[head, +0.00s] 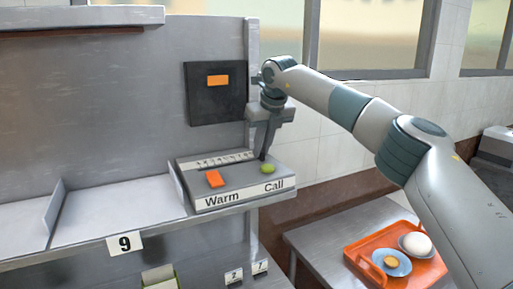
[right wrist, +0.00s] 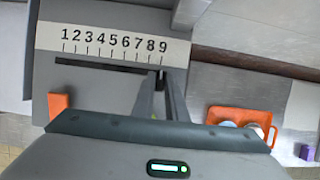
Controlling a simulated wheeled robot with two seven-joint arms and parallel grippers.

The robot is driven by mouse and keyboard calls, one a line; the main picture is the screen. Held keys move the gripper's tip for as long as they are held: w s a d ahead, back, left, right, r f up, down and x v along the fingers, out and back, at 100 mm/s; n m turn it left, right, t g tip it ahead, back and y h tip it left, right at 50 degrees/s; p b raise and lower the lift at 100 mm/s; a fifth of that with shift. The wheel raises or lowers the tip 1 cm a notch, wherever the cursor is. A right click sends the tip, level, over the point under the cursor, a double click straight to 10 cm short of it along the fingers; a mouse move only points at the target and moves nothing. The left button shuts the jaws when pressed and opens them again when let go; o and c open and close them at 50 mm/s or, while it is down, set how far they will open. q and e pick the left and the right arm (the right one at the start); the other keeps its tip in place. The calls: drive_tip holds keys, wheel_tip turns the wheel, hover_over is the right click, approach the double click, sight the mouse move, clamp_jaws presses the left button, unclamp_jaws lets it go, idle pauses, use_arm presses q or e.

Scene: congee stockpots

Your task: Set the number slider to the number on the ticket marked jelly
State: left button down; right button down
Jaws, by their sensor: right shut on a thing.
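The number slider's scale (right wrist: 115,45) runs from 1 to 9 in the right wrist view, above a dark slot (right wrist: 100,67). The slider sits on the grey control box (head: 235,190) in the head view. My right gripper (head: 263,156) is down at the right end of the slot; its fingers (right wrist: 163,85) are shut on the slider knob, close to the 9. The knob itself is hidden between the fingers. No ticket that reads jelly can be made out. My left gripper is not in view.
The box has an orange Warm button (head: 215,179) and a green Call button (head: 268,169). A black panel (head: 215,100) hangs behind. A card reading 9 (head: 125,243) is on the shelf edge. An orange tray (head: 358,250) with dishes stands at lower right.

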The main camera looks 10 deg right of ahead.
drive_tip(key=c, duration=2)
unclamp_jaws()
drive_tip(key=shift+w+d+r, duration=0.1)
drive_tip(key=shift+d+r, duration=0.05)
drive_tip(key=shift+d, duration=0.05)
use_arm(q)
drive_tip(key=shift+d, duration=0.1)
use_arm(e)
drive_tip(key=shift+o, duration=1.2)
drive_tip(key=shift+d, duration=0.15)
